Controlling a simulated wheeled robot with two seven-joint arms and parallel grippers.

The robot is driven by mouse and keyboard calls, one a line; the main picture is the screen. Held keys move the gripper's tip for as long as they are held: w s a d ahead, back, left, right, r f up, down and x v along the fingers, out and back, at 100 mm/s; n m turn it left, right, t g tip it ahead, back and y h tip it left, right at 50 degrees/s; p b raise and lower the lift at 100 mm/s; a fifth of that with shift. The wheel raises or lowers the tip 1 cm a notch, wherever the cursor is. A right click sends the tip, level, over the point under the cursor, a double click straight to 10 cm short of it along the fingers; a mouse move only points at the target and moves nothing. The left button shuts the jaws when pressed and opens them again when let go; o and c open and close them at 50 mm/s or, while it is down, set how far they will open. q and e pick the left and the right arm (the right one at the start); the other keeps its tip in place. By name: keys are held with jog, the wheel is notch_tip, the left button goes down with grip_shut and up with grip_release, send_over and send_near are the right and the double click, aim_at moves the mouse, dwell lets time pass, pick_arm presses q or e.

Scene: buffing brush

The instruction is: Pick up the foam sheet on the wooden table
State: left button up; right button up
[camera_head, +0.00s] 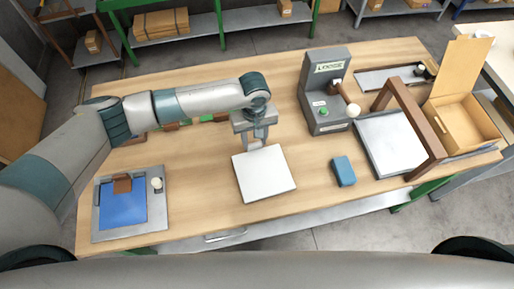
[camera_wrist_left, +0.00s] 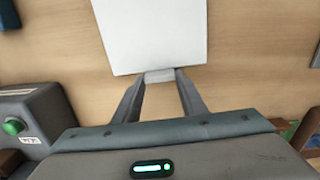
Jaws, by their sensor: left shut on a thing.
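The white foam sheet (camera_head: 264,174) is at the middle of the wooden table (camera_head: 215,177) in the head view. My left gripper (camera_head: 257,144) reaches down to the sheet's far edge and is shut on it. In the left wrist view, both fingers of the left gripper (camera_wrist_left: 160,76) meet at the edge of the foam sheet (camera_wrist_left: 152,35), which extends away from them. I cannot tell whether the sheet touches the table or is slightly above it. My right gripper is not in view.
A grey machine with a green button (camera_head: 325,95) stands right of the sheet. A blue block (camera_head: 343,170) lies near the front edge. A brown frame over a white panel (camera_head: 391,141) and an open cardboard box (camera_head: 465,122) are at right. A blue pad (camera_head: 123,208) is at left.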

pick_arm(q)
jog(key=shift+r+b, duration=0.35)
jog(key=shift+r, duration=0.2)
notch_tip(320, 180, up, 3)
jog(key=shift+f+b, duration=0.2)
jog(key=shift+b, duration=0.4)
jog(key=s+d+r+b, duration=0.3)
jog(key=s+d+r, duration=0.4)
jog(key=s+d, duration=0.1)
jog(key=shift+s+d, duration=0.15)
